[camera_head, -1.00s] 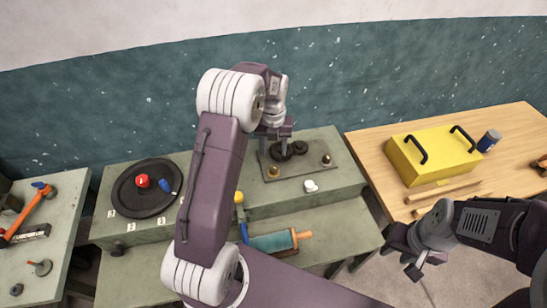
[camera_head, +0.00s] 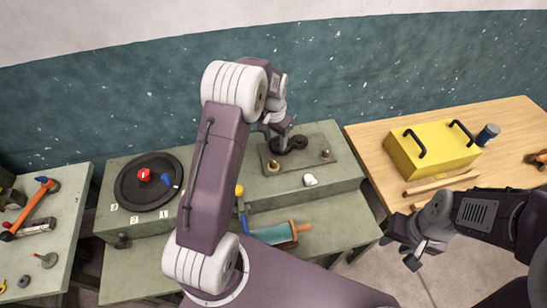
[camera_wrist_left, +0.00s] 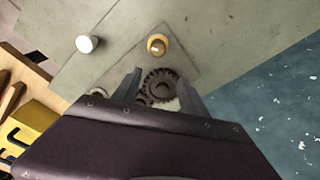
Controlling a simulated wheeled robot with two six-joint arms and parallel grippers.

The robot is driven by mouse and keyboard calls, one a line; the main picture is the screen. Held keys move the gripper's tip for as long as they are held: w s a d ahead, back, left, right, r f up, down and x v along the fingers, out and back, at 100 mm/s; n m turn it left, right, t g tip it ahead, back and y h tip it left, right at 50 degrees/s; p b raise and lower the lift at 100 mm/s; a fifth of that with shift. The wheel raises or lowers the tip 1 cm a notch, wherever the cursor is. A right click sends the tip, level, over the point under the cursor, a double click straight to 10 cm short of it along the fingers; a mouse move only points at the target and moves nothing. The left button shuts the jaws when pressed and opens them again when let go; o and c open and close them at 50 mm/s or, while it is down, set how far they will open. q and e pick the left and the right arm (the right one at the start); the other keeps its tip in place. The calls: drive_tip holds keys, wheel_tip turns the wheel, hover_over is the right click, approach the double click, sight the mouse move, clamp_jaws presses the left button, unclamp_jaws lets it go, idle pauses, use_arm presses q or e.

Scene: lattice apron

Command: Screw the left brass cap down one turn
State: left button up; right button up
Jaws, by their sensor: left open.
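The left brass cap (camera_head: 273,166) stands upright at the near left of a dark plate (camera_head: 343,165) on the green-grey bench. It also shows in the left wrist view (camera_wrist_left: 157,44), beyond the fingertips and uncovered. My left gripper (camera_head: 281,138) is over the rear of the plate, beside dark gears (camera_head: 297,143). In the left wrist view its fingers (camera_wrist_left: 158,82) are apart with a gear (camera_wrist_left: 159,86) seen between them; nothing is held. The right brass cap (camera_head: 326,154) stands at the plate's right. My right gripper (camera_head: 413,256) is off to the right, apart from the bench.
A white knob (camera_head: 310,180) stands in front of the plate. A round black tray (camera_head: 128,190) with a red knob is at left. A yellow box (camera_head: 432,152) sits on the wooden table at right. A teal roller (camera_head: 272,234) lies on the lower shelf.

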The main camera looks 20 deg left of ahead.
sight(274, 161)
use_arm(q)
drive_tip(key=n+p, duration=0.2)
drive_tip(key=n, duration=0.1)
drive_tip(key=s+n+p, duration=0.1)
drive_tip(key=n+p, duration=0.1)
drive_tip(key=n, duration=0.1)
drive_tip(key=s+n+g+p, duration=0.1)
drive_tip(key=n+p, duration=0.1)
drive_tip(key=n, duration=0.1)
drive_tip(key=shift+s+d+n+p, duration=0.15)
drive_tip(key=shift+s+n+p, duration=0.1)
drive_tip(key=shift+n+p, duration=0.05)
wheel_tip(274, 161, down, 8)
drive_tip(key=p, duration=0.2)
drive_tip(key=shift+r+p, duration=0.2)
drive_tip(key=shift+p, duration=0.15)
drive_tip(key=shift+f, duration=0.6)
drive_tip(key=shift+w, duration=0.1)
clamp_jaws()
